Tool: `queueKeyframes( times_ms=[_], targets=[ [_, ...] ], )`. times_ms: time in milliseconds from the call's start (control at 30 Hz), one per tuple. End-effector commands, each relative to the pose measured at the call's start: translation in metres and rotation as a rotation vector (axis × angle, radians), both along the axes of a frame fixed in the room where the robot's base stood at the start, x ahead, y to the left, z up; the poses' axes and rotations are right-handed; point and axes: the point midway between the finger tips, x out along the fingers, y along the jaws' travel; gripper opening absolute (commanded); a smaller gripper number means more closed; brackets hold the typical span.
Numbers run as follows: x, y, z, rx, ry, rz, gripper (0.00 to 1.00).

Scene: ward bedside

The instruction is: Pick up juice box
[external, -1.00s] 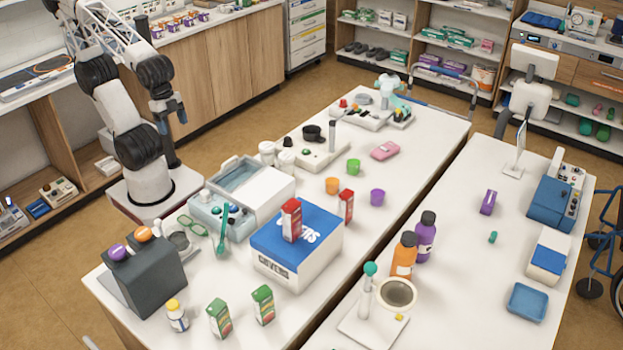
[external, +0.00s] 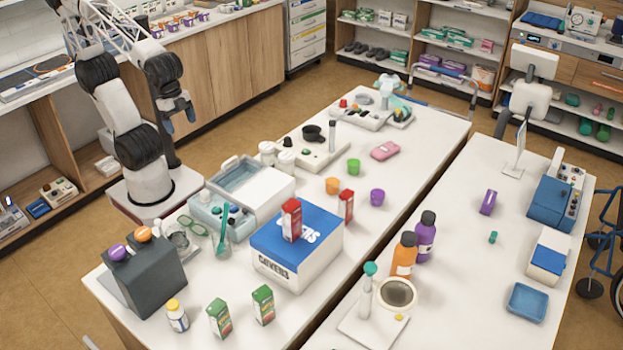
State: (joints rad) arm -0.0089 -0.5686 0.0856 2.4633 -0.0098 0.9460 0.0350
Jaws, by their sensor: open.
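Several small cartons look like juice boxes. Two green-topped cartons, one on the left (external: 219,318) and one on the right (external: 263,305), stand upright near the table's front edge. A red carton (external: 291,220) stands on top of the blue-and-white box (external: 296,245). Another red carton (external: 346,206) stands just behind that box, partly hidden by it. My gripper (external: 180,112) is open and empty, raised beyond the table's far left side, well away from all the cartons.
A white-capped cooler (external: 268,190), a dark grey block (external: 150,275) with purple and orange tops, and a yellow-capped bottle (external: 177,316) crowd the left part. The right table (external: 460,265) has open room.

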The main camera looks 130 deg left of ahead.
Motion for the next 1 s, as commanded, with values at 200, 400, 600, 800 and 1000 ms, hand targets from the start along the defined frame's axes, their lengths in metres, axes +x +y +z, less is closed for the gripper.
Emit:
queueKeyframes(
  times_ms=[200,400,600,800,1000],
  targets=[
    [0.052,0.009,0.013,0.004,0.023,0.001,0.81],
    [0.101,0.019,0.021,0.008,0.042,0.000,0.81],
    [0.151,0.031,0.024,0.011,0.062,-0.001,0.81],
    [0.201,0.046,0.022,0.013,0.081,-0.002,0.81],
    [0.251,0.062,0.014,0.015,0.102,-0.002,0.81]
  ],
)
